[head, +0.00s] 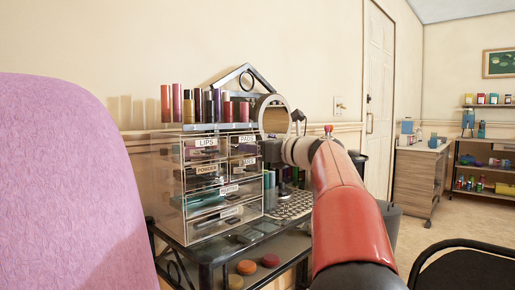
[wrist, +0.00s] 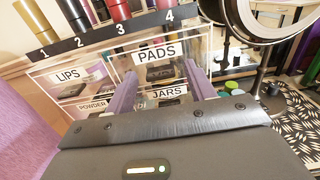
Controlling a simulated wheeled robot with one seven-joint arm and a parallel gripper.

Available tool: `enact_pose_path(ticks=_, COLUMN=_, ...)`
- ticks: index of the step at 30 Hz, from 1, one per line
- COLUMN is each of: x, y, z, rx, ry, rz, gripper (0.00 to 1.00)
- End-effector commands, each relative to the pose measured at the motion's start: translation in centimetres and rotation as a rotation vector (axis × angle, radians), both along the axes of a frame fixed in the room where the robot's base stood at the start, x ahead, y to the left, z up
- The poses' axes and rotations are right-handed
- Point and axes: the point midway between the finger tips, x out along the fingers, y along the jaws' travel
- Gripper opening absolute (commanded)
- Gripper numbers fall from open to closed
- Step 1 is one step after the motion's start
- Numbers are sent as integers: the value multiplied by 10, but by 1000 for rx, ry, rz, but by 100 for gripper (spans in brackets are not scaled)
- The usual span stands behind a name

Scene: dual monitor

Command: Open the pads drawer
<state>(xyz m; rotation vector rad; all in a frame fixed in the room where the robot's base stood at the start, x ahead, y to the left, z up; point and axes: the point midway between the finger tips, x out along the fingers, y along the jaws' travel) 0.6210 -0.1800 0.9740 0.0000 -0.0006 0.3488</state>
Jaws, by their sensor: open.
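The pads drawer (wrist: 155,72) is a clear front with a white "PADS" label, at the upper right of a clear acrylic organiser (head: 222,226). In the head view its label (head: 246,139) shows beside the LIPS label. The drawer looks closed and flush with its neighbours. My gripper (wrist: 160,88) is open in the wrist view, its two purple fingers pointing at the drawer front, one on each side below the PADS label. I cannot tell whether the fingertips touch it. In the head view my red arm hides the gripper.
The LIPS drawer (wrist: 70,78) is left of the pads drawer and the JARS drawer (wrist: 168,92) below it. Several lipsticks (head: 205,106) stand on top. A round mirror (head: 273,117) stands right. A pink chair back (head: 65,190) fills the left.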

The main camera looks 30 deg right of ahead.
Motion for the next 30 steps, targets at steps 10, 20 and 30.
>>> enact_pose_path(ticks=10, x=0, y=0, z=0, rx=0, ry=1, rz=0, gripper=23)
enact_pose_path(ticks=20, x=-2, y=-1, z=0, rx=0, ry=1, rz=-1, gripper=0)
enact_pose_path(ticks=30, x=-72, y=-28, z=2, rx=1, ry=1, rz=-5, gripper=0)
